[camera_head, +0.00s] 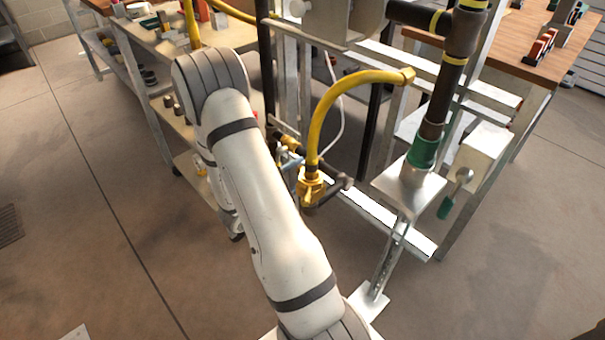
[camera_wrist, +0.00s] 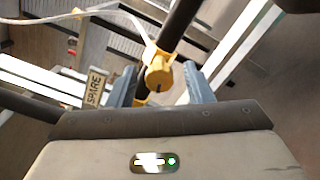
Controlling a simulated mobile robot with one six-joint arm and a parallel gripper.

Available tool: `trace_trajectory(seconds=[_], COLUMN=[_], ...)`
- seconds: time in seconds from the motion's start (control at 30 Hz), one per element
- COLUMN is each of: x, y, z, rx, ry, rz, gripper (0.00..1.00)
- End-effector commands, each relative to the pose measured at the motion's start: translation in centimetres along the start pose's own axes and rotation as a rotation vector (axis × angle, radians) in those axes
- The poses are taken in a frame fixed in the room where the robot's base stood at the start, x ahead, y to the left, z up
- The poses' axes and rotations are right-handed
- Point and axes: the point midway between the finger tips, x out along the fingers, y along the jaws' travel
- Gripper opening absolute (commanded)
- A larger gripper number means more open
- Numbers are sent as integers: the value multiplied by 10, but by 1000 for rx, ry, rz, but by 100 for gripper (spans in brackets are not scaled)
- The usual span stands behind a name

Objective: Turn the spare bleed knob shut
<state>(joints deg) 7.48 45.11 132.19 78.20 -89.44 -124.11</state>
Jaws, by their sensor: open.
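The yellow knob (camera_wrist: 158,76) has a dark mark on its face and sits on a dark pipe in the wrist view. A tag reading SPARE (camera_wrist: 95,88) is just left of it. My gripper (camera_wrist: 160,69) is open, with one blue-grey finger on each side of the knob. I cannot tell whether either finger touches it. In the head view my arm hides most of the gripper, and I cannot clearly make out the knob there.
A yellow hose (camera_head: 345,92) curves down to a yellow fitting (camera_head: 311,190) right of my arm. A thick dark pipe with a green collar (camera_head: 422,152) stands further right, beside a grey box (camera_head: 483,148). A shelf unit (camera_head: 150,75) is at left. Open floor lies in front.

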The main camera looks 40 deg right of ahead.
Motion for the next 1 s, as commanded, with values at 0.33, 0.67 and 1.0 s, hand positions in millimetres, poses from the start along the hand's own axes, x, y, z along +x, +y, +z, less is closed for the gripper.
trace_trajectory(seconds=[0.33,0.67,1.0], x=[11,11,15], y=[0,0,0], z=[0,0,0], rx=[0,0,1], ry=[1,1,2], rz=[1,1,2], gripper=[47,26,2])
